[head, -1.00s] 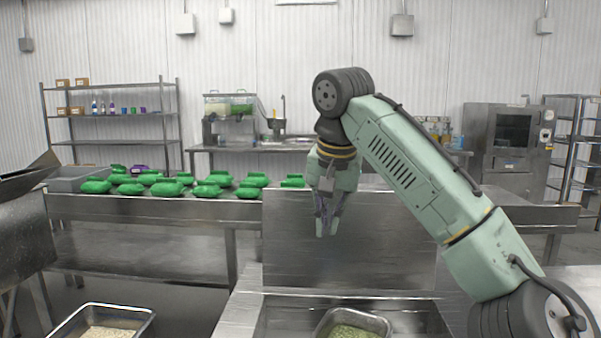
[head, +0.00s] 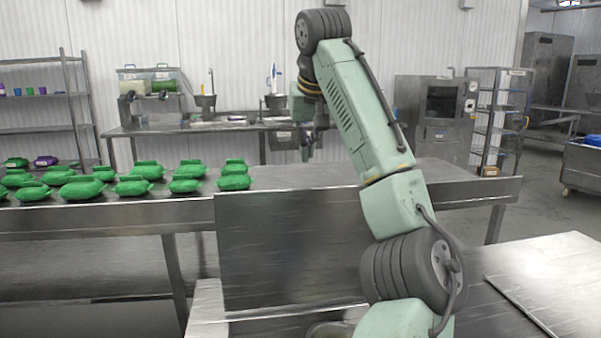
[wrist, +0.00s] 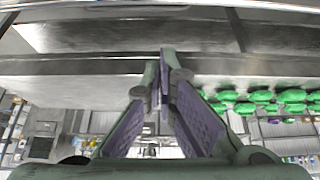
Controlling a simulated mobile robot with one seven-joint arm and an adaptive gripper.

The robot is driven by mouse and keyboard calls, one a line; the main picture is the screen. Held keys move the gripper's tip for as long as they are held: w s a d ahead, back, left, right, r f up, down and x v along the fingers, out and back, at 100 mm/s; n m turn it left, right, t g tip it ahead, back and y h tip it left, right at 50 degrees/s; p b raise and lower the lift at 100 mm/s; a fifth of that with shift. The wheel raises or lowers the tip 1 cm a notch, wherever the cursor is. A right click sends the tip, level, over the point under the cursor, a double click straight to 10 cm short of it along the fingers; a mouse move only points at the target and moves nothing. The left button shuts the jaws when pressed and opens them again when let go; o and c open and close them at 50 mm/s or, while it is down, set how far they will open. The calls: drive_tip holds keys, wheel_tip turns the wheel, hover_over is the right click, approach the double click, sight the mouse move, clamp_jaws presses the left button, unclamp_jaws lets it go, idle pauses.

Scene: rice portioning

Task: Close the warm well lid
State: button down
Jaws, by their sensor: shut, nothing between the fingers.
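The warm well lid (head: 285,255) is a broad flat metal panel standing upright at the back of the warm well (head: 275,313), so the well is open. Only a strip of the well and part of a metal pan (head: 328,329) show at the bottom of the head view; my arm hides some of it. My gripper (head: 308,155) is shut and empty, pointing down beyond and above the lid's top edge, apart from it in the picture. In the wrist view my fingers (wrist: 163,65) are together, with a wide metal surface ahead; I cannot tell whether it is the lid.
Several green bags (head: 82,190) lie on the long metal table (head: 110,222) at left, behind the lid. A flat metal panel (head: 560,285) lies on the counter at right. An oven (head: 440,115) and a rack (head: 497,115) stand at the back right.

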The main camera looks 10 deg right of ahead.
wheel_tip(320, 180, down, 6)
drive_tip(key=p, duration=0.2)
idle(0.3)
drive_tip(key=shift+s, duration=0.1)
drive_tip(key=shift+f, duration=0.1)
